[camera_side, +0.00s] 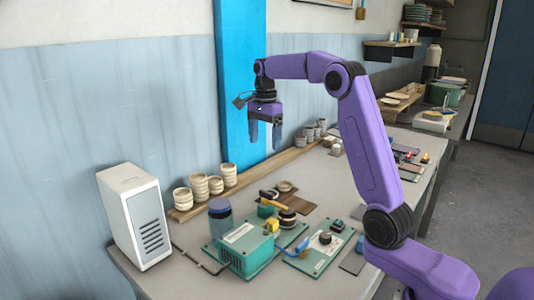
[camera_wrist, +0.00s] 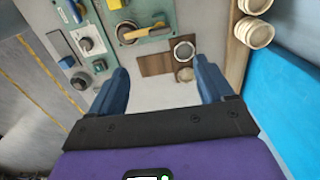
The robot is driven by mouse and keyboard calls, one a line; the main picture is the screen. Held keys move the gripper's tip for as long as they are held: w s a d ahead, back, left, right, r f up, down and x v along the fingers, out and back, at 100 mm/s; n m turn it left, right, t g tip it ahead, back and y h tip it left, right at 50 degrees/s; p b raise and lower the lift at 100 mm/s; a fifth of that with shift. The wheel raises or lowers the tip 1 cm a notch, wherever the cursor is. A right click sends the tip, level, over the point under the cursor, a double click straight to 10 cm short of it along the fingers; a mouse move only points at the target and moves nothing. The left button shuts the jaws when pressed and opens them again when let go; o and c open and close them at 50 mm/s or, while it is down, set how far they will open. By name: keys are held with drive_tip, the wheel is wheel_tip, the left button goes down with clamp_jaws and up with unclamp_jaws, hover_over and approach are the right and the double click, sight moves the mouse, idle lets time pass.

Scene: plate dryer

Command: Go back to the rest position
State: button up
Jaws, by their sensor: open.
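My gripper (camera_side: 265,134) is open and empty, with its blue fingers pointing down. In the side view it hangs well above the grey table (camera_side: 318,194), in front of the blue wall panel. In the wrist view the two fingers (camera_wrist: 162,88) are spread apart with nothing between them. Below them are bare table and part of a brown board (camera_wrist: 155,64).
A white vented box (camera_side: 134,215) stands at the table's left end. Stacked bowls (camera_side: 199,185) sit on a wooden ledge along the wall. Green circuit-like boards (camera_side: 319,252), a teal box (camera_side: 244,248) and a dark jar (camera_side: 220,216) crowd the table's front. The air around my gripper is free.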

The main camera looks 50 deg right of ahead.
drive_tip(key=s+a+f+n, duration=0.2)
drive_tip(key=s+a+n, duration=0.45)
drive_tip(key=a, duration=0.25)
drive_tip(key=s+a+f+n, duration=0.1)
drive_tip(key=s+a+n, duration=0.5)
drive_tip(key=a+n, duration=0.25)
drive_tip(key=s+f+n, duration=0.3)
drive_tip(key=s+n, duration=0.5)
drive_tip(key=s, duration=0.4)
drive_tip(key=s+f+n, duration=0.4)
drive_tip(key=s+n, duration=0.3)
drive_tip(key=s, duration=0.5)
drive_tip(key=shift+s+a+n, duration=0.25)
drive_tip(key=shift+s+n, duration=0.1)
drive_tip(key=shift+n, duration=0.05)
drive_tip(key=shift+r, duration=0.1)
